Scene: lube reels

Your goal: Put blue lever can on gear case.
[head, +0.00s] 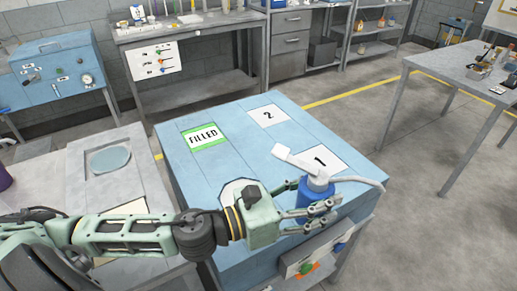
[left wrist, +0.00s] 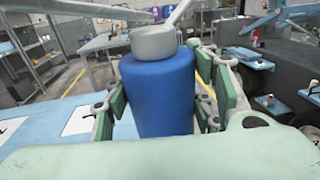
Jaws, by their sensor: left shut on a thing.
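The blue lever can (head: 312,192) has a grey top, a white lever and a grey spout pointing right. My left gripper (head: 314,204) is shut on its blue body, with the can upright over the front right of the blue bench, by card 1. In the left wrist view the can (left wrist: 158,95) stands between the fingers of my left gripper (left wrist: 160,105). I cannot tell whether its base touches the bench. No part is labelled gear case; a pale grey block (head: 80,187) with a round glassy disc lies left of the bench. My right gripper is out of view.
The blue bench top (head: 225,165) bears a green-edged FILLED card (head: 203,137), card 2 (head: 268,116) and card 1 (head: 320,160). A panel with coloured knobs (head: 305,262) is on its front. A grey table (head: 460,70) stands at right, beyond open floor.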

